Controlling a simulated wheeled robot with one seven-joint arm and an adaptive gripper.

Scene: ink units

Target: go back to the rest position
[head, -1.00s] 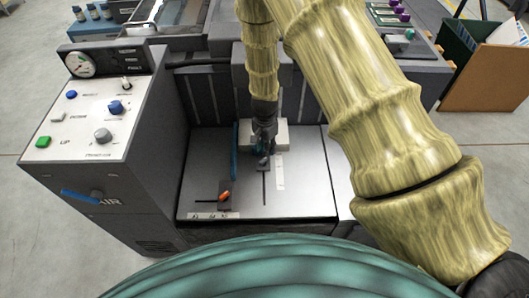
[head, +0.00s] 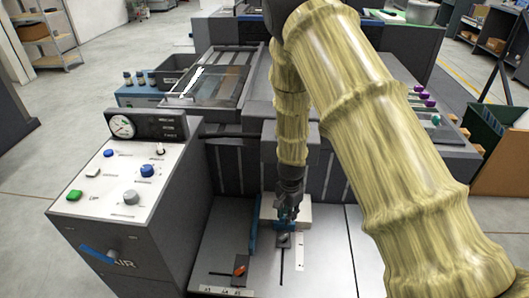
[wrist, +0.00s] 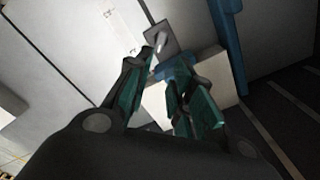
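My gripper (head: 287,222) hangs from my yellow-green arm above the metal feed table (head: 228,222) of the grey machine. In the wrist view my gripper (wrist: 165,100) has its two green-padded fingers apart, with nothing clearly held between them. Beyond the fingertips is a small grey plate with a light lever (wrist: 160,40). A pale block (wrist: 205,82) with a blue part on it lies behind the fingers. In the head view the pale block (head: 303,212) is partly hidden by my gripper.
A control panel (head: 128,185) with a gauge (head: 122,126) and coloured knobs stands at the left. An orange-tipped lever (head: 239,270) is on the table's front left. A blue upright guide (head: 253,225) stands close to my gripper's left.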

